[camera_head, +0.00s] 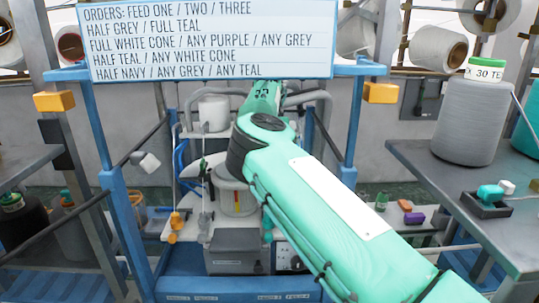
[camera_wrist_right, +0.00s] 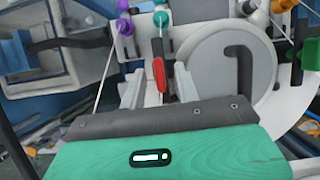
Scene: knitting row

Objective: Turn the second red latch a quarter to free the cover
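In the right wrist view a red latch (camera_wrist_right: 158,73) with a pale edge stands upright near the picture's middle. My right gripper (camera_wrist_right: 156,82) has its two pale fingers apart, one on each side of the latch; a gap shows on both sides, and I cannot tell whether either finger touches it. To its right is a round pale cover-like disc (camera_wrist_right: 212,58) with a dark curved handle or slot. In the head view my right arm reaches across to the machine and hides the latch and gripper. Only one red latch is visible. My left gripper is not in view.
Purple (camera_wrist_right: 125,27) and teal (camera_wrist_right: 161,19) knobs with thin yarns sit close above the latch. Blue frame posts (camera_head: 112,180) flank the machine. A right-hand table (camera_head: 430,165) holds a grey cone (camera_head: 470,120). An order board (camera_head: 210,40) hangs above.

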